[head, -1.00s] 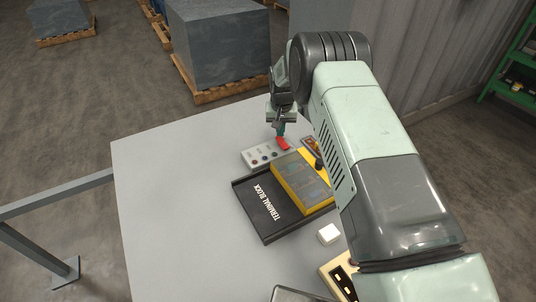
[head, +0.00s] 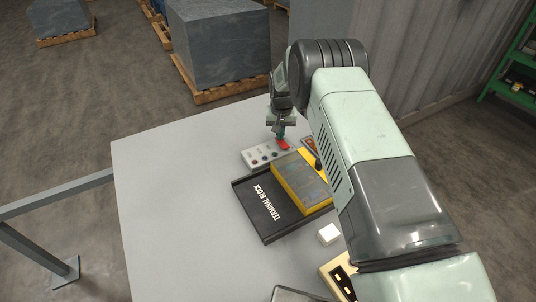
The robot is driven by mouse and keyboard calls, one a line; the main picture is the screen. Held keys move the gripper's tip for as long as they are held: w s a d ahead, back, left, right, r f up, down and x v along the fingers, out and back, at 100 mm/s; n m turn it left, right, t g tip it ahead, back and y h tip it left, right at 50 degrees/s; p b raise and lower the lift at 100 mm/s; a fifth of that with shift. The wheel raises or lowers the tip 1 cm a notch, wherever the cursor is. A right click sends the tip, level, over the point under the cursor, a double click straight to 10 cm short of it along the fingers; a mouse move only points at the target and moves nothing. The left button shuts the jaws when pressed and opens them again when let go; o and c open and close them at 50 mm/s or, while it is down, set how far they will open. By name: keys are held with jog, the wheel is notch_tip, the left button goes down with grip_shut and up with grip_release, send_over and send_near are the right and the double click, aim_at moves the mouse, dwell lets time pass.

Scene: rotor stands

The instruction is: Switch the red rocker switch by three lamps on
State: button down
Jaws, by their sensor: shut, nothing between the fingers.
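The red rocker switch (head: 283,145) sits at the right end of a pale panel (head: 250,160) near the far side of the table. Several small coloured round parts lie in a row along the panel's front; I cannot tell which are the three lamps or whether they are lit. My gripper (head: 279,137) points down with its tips shut right at the red rocker, touching it or just above it; I cannot tell which. The fingertips hide part of the rocker's far edge, and its tilt is too small to read.
A black tray marked TERMINAL BLOCK (head: 264,222) with a yellow-edged grey block (head: 299,184) stands just in front of the panel. The table's left side (head: 170,210) is clear.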

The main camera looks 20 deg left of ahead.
jog(key=shift+f, duration=0.25)
jog(key=shift+r, duration=3.5)
